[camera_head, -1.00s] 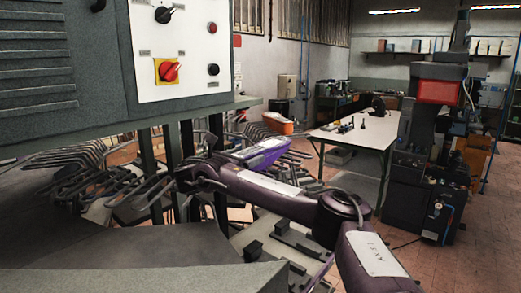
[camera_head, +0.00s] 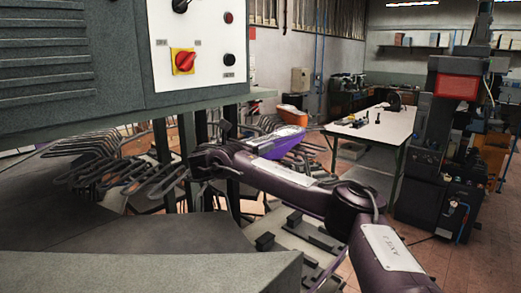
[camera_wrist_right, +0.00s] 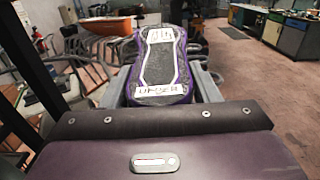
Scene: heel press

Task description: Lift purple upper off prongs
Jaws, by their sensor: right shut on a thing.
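The purple upper (camera_head: 284,147) shows in the head view beyond my right arm, with a pale patch on top. In the right wrist view the purple upper (camera_wrist_right: 160,62) lies lengthwise ahead, its grey underside with white markings facing the camera and a purple rim around it. My right gripper (camera_wrist_right: 160,90) is shut on its near end, with grey finger parts on both sides. I cannot tell whether the upper touches the prongs. My left gripper is not in view.
Bent metal prongs (camera_head: 110,160) fan out under the grey machine cabinet (camera_head: 60,60). An orange upper (camera_head: 292,114) sits behind. A white-topped table (camera_head: 385,128) and a dark machine with a red panel (camera_head: 440,150) stand at the right.

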